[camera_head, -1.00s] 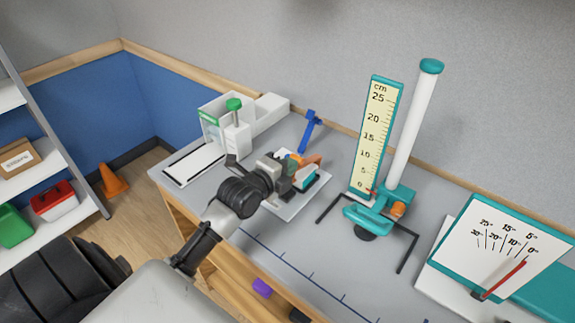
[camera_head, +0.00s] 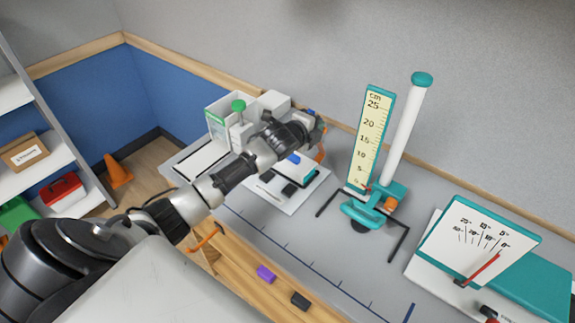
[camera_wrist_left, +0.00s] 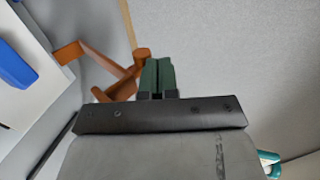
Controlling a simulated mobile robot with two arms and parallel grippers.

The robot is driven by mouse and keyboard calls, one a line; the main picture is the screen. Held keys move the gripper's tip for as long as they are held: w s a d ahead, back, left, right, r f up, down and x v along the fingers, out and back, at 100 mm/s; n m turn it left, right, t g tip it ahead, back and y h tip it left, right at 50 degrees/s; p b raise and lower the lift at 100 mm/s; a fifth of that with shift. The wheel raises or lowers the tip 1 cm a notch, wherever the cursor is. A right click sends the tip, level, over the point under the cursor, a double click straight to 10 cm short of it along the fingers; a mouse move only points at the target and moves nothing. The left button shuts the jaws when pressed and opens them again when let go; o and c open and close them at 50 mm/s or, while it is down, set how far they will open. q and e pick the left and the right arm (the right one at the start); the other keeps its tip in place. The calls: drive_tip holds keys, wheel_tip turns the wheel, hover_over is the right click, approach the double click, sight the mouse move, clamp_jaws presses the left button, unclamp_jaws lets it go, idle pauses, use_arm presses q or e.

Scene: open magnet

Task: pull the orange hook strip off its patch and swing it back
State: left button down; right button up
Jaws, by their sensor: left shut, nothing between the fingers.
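Dark patches (camera_head: 290,189) lie bare on the board. My right gripper is not in view.
A white box with a green knob (camera_head: 238,106) stands left of my wrist. The cm scale stand (camera_head: 374,135) with its white tube is to the right, and a dial board (camera_head: 478,242) farther right. The bench front is mostly clear.

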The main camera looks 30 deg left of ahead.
use_arm(q)
drive_tip(key=w+g, duration=0.2)
drive_tip(key=w, duration=0.1)
drive_tip(key=shift+w+d+r+g+p, duration=0.1)
drive_tip(key=shift+r+g+p, duration=0.2)
drive_tip(key=shift+r+p, duration=0.1)
drive_tip(key=w+g, duration=0.1)
drive_tip(key=g, duration=0.1)
drive_tip(key=w+f+g, duration=0.1)
drive_tip(key=w+g, duration=0.1)
drive_tip(key=w+g+b, duration=0.1)
drive_tip(key=g, duration=0.1)
drive_tip(key=shift+w+d+f, duration=0.15)
drive_tip(key=shift+d+f, duration=0.1)
drive_tip(key=shift+f, duration=0.15)
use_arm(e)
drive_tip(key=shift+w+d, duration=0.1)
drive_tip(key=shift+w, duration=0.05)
use_arm(q)
drive_tip(key=shift+w+y, duration=0.1)
drive_tip(key=shift+y, duration=0.2)
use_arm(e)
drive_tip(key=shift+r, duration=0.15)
